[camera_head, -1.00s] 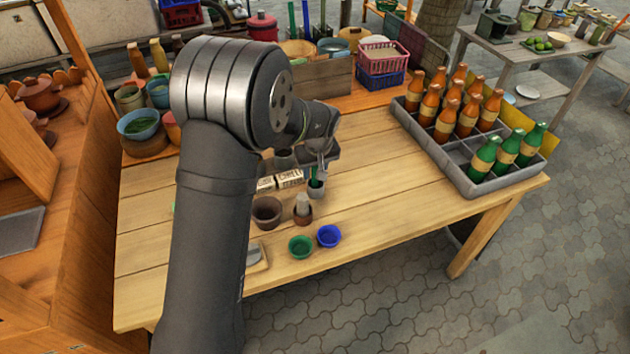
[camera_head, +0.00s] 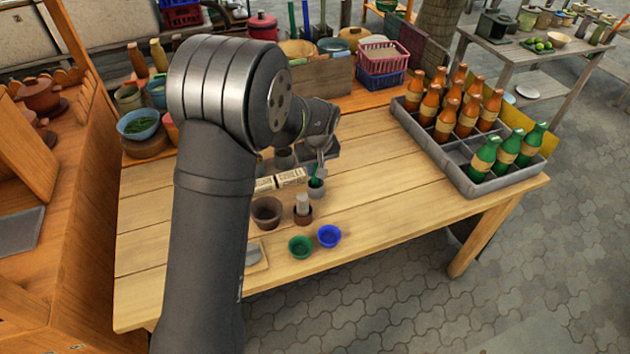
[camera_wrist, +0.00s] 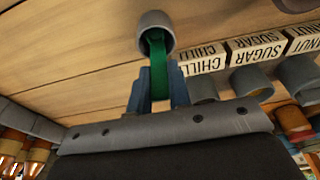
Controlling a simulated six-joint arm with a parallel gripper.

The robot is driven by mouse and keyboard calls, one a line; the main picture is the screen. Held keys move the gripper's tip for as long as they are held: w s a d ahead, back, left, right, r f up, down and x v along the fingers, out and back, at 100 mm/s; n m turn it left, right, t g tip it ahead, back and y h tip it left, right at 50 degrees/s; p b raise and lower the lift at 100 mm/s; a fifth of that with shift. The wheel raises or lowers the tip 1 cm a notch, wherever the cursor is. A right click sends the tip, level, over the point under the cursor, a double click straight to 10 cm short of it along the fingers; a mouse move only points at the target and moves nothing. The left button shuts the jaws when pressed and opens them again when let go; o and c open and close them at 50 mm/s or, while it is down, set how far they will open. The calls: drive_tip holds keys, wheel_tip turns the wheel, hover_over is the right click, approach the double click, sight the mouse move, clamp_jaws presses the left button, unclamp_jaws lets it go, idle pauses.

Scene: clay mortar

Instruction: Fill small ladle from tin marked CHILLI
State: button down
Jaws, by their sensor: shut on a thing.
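My gripper (camera_head: 317,170) is shut on the green handle of the small ladle (camera_head: 315,182). In the wrist view the fingers (camera_wrist: 161,78) grip the green handle (camera_wrist: 158,58), whose other end goes into a grey cup (camera_wrist: 156,20). The grey cup stands on the table in the head view (camera_head: 317,193); the ladle's bowl is hidden. A CHILLI label block (camera_wrist: 203,59) lies beside the cup, with a grey tin (camera_wrist: 203,88) next to it. The head view shows this label block (camera_head: 291,177) left of the gripper; the tin's contents cannot be made out.
A SUGAR label (camera_wrist: 256,52) and another tin (camera_wrist: 252,82) adjoin. A brown bowl (camera_head: 267,211), a brown pot (camera_head: 302,213), green (camera_head: 300,247) and blue (camera_head: 329,236) bowls stand nearer the front. A bottle crate (camera_head: 455,165) stands right; the tabletop between is clear.

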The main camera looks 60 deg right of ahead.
drive_tip(key=shift+r, duration=2.9)
drive_tip(key=w+d+r+t, duration=0.1)
drive_tip(key=w+d+r, duration=0.2)
drive_tip(key=w, duration=0.3)
drive_tip(key=w+d+r+t, duration=0.2)
drive_tip(key=w+r, duration=0.1)
drive_tip(key=w, duration=0.3)
drive_tip(key=shift+h, duration=0.4)
drive_tip(key=shift+s+f, duration=0.15)
drive_tip(key=shift+f, duration=2.1)
drive_tip(key=shift+s+f, duration=0.1)
drive_tip(key=shift+f, duration=2.1)
drive_tip(key=shift+f, duration=0.1)
drive_tip(key=shift+d+f, duration=0.1)
drive_tip(key=shift+f, duration=0.25)
